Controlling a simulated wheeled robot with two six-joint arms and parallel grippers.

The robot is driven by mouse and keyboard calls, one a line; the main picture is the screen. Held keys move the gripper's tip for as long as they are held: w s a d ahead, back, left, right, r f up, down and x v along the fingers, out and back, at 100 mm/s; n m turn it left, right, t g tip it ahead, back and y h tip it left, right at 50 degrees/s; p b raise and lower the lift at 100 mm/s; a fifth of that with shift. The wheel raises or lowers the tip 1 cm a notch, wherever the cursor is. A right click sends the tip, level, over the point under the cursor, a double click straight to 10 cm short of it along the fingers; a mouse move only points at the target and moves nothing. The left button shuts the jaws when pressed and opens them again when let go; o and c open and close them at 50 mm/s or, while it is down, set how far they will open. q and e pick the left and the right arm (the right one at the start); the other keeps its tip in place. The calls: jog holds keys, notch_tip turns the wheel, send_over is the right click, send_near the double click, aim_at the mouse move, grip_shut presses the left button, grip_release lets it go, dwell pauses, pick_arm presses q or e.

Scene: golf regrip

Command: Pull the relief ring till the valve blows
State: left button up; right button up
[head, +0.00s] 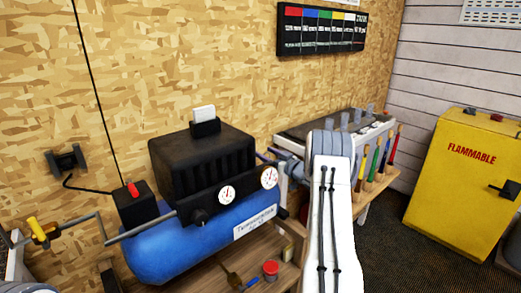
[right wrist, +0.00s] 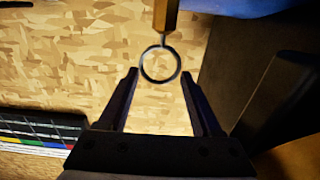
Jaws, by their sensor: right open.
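In the right wrist view a thin metal relief ring (right wrist: 142,64) hangs from a brass-coloured valve body (right wrist: 165,15). My right gripper (right wrist: 159,75) is open, with one finger on each side of the ring's lower part. The ring lies at or just beyond the fingertips, and I see no finger closed on it; the exact depth is hard to judge. In the head view the blue compressor tank (head: 175,245) carries a black motor housing (head: 200,165) and two white gauges (head: 227,194). My white right arm hides the ring and valve there. My left gripper is not in view.
A bench with golf clubs (head: 375,155) stands right of the compressor. A yellow flammable cabinet (head: 455,180) is at the far right. A red-lidded can (head: 271,268) and a brush sit on the low shelf. A chipboard wall (head: 210,60) closes the back.

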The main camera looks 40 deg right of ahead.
jog(key=shift+w, duration=1.85)
grip_shut()
jog(key=shift+a, duration=0.1)
